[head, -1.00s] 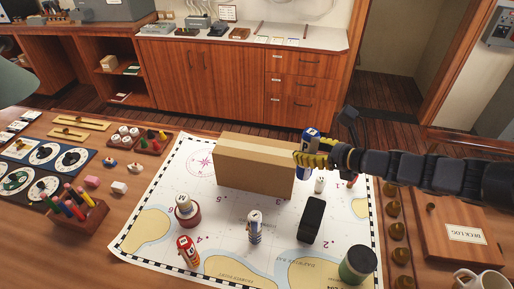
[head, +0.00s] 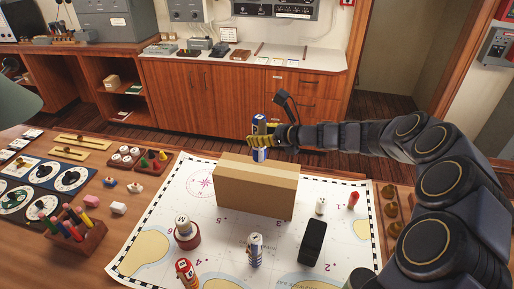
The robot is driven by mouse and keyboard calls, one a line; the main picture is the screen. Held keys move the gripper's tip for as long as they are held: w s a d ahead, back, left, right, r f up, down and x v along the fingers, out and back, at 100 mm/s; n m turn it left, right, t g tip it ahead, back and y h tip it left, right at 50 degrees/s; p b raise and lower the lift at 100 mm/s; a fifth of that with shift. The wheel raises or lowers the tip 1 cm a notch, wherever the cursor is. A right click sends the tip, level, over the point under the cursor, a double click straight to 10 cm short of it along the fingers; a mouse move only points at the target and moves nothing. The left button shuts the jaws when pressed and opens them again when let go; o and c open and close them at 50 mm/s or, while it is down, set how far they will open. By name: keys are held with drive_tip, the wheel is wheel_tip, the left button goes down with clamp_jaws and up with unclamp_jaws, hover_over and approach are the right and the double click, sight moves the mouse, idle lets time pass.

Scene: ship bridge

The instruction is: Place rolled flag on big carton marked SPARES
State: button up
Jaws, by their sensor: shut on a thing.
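The carton stands on the chart; no SPARES marking is readable from this side. The yellow fingers cover the flag's middle.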

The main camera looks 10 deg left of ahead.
drive_tip(key=shift+w+a+f, duration=0.2)
drive_tip(key=shift+w+f, duration=0.25)
drive_tip(key=shift+f, duration=0.65)
drive_tip(key=shift+w+a+f, duration=0.25)
drive_tip(key=shift+w+f, duration=0.25)
drive_tip(key=shift+f, duration=0.65)
drive_tip(key=shift+w+a+f, duration=0.2)
drive_tip(key=shift+w+f, duration=0.25)
drive_tip(key=shift+f, duration=0.65)
drive_tip(key=shift+f, duration=0.15)
drive_tip(key=o, duration=1)
